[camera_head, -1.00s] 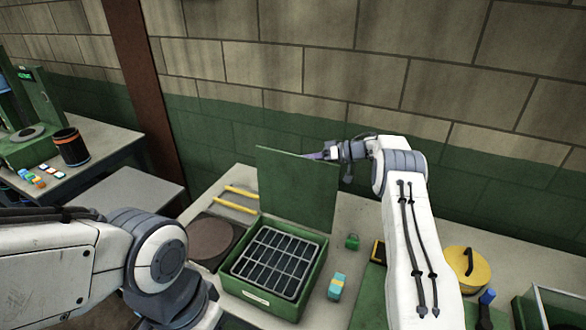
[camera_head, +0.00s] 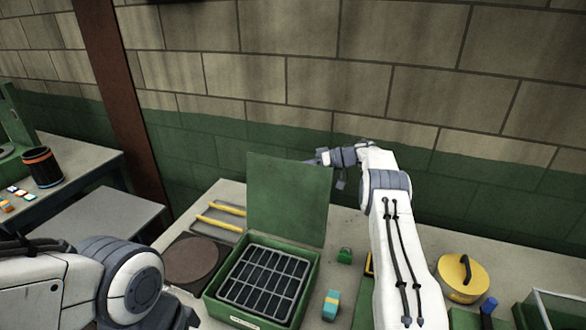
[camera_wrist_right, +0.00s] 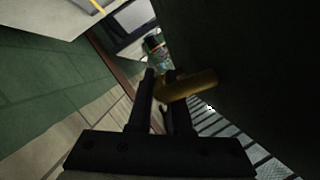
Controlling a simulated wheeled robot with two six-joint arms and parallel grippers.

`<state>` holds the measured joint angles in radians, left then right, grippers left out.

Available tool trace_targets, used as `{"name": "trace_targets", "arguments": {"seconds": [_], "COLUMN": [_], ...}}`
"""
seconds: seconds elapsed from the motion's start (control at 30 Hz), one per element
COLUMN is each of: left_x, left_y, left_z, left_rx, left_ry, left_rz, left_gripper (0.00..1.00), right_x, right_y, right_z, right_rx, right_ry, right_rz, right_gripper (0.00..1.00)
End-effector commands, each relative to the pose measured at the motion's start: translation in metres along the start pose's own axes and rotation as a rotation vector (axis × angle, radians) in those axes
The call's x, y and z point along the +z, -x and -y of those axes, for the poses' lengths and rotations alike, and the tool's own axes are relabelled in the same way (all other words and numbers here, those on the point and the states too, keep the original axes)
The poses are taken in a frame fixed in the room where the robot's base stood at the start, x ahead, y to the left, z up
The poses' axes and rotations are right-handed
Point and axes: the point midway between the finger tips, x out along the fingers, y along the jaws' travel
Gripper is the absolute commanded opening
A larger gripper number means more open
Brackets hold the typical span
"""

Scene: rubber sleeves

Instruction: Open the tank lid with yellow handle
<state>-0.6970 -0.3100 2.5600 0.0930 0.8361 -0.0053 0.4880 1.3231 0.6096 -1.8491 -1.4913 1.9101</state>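The green tank (camera_head: 310,276) stands on the workbench with a dark metal grid (camera_head: 265,280) inside. Its green lid (camera_head: 288,200) stands raised at the tank's back edge, roughly upright. My right gripper (camera_head: 318,160) is at the lid's upper right edge, partly hidden behind it. In the right wrist view, the yellow handle (camera_wrist_right: 195,84) lies at and between the fingertips of my right gripper (camera_wrist_right: 160,82), which appear closed around it. The dark lid face fills the right of that view. My left arm is at the lower left in the head view; its gripper is out of view.
A round dark plate (camera_head: 192,262) and yellow-handled bars (camera_head: 220,216) lie left of the tank. A small green weight (camera_head: 344,256), a teal and yellow block (camera_head: 331,304) and a yellow round lid (camera_head: 461,279) are to the right. A brick wall is behind.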

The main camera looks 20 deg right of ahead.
Motion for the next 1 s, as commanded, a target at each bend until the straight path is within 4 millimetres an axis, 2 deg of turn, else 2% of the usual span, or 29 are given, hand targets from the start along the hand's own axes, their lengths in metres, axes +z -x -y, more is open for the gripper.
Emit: {"name": "trace_targets", "arguments": {"seconds": [0.03,0.07,0.1,0.47,0.63,0.87,1.0], "left_x": [0.0,0.0,0.0,0.0,0.001,0.002,0.002], "left_y": [0.0,0.0,0.0,-0.003,-0.019,-0.038,-0.032], "left_z": [0.0,0.0,0.0,0.0,0.001,0.003,0.002], "left_rx": [0.0,0.0,0.0,0.0,0.0,0.0,0.0], "left_ry": [0.0,0.0,0.0,0.0,0.002,0.006,0.006], "left_rz": [0.0,0.0,0.0,0.0,0.0,0.0,0.0], "left_gripper": [0.5,0.5,0.5,0.5,0.5,0.5,0.5], "right_x": [0.001,0.001,0.001,0.0,0.002,0.003,-0.001], "right_y": [-0.003,-0.003,-0.002,0.003,0.026,0.08,0.091], "right_z": [0.0,0.0,0.0,-0.001,-0.003,-0.003,-0.001], "right_rx": [-0.002,-0.002,-0.002,0.0,0.002,0.003,-0.001], "right_ry": [-0.001,-0.001,-0.001,0.001,0.003,0.004,0.001], "right_rz": [0.002,0.001,0.001,-0.001,-0.002,-0.002,-0.001], "right_gripper": [0.33,0.44,0.47,0.47,0.47,0.47,0.47]}}
